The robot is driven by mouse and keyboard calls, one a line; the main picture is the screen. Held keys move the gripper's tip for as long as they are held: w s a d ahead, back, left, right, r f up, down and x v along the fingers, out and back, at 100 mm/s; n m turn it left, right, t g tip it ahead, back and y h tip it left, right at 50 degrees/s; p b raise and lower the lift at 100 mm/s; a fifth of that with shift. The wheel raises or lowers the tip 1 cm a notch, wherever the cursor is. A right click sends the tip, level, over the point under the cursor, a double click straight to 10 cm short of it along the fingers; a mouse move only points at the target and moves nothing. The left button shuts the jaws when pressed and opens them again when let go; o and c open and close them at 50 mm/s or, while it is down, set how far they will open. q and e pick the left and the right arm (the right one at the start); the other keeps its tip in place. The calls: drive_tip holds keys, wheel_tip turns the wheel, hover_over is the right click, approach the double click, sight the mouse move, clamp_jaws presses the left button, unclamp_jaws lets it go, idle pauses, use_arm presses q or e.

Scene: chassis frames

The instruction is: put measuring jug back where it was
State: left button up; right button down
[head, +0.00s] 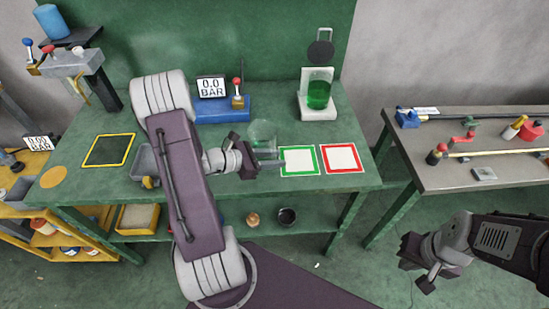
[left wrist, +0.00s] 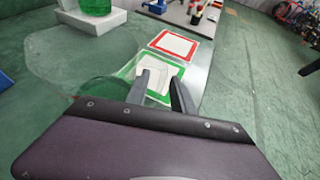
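A clear glass measuring jug (head: 263,133) stands on the green bench, just behind my left gripper (head: 272,160). In the left wrist view the large see-through jug (left wrist: 80,50) fills the left side. A dark green ellipse shows at its base; I cannot tell whether this is liquid or the bench. The left fingers (left wrist: 163,92) are apart beside the jug, with the green-framed white square (head: 299,160) beyond them. I cannot tell whether the jug's handle lies between them. My right gripper (head: 416,267) is open and empty, low over the floor at the right.
A red-framed square (head: 342,158) lies right of the green one. A white stand with a green-filled beaker (head: 318,94) and a blue gauge base (head: 222,110) are at the back. A yellow-framed dark square (head: 109,150) lies left. A grey bench (head: 470,178) stands right.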

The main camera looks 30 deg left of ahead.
use_arm(q)
drive_tip(key=shift+r+p, duration=0.35)
drive_tip(key=v, duration=1.2)
drive_tip(key=s+d+f+m+g+y, duration=0.2)
drive_tip(key=d+m+g+y, duration=0.2)
drive_tip(key=m, duration=0.9)
drive_tip(key=s+d+f+m+g+y, duration=0.2)
drive_tip(key=d+m+g+y, duration=0.2)
drive_tip(key=d+m, duration=0.6)
drive_tip(key=m+g, duration=0.1)
drive_tip(key=m, duration=0.3)
drive_tip(key=shift+s+f+m, duration=0.25)
drive_tip(key=shift+s+m, duration=0.05)
drive_tip(key=shift+s, duration=0.1)
drive_tip(key=shift+d, duration=0.2)
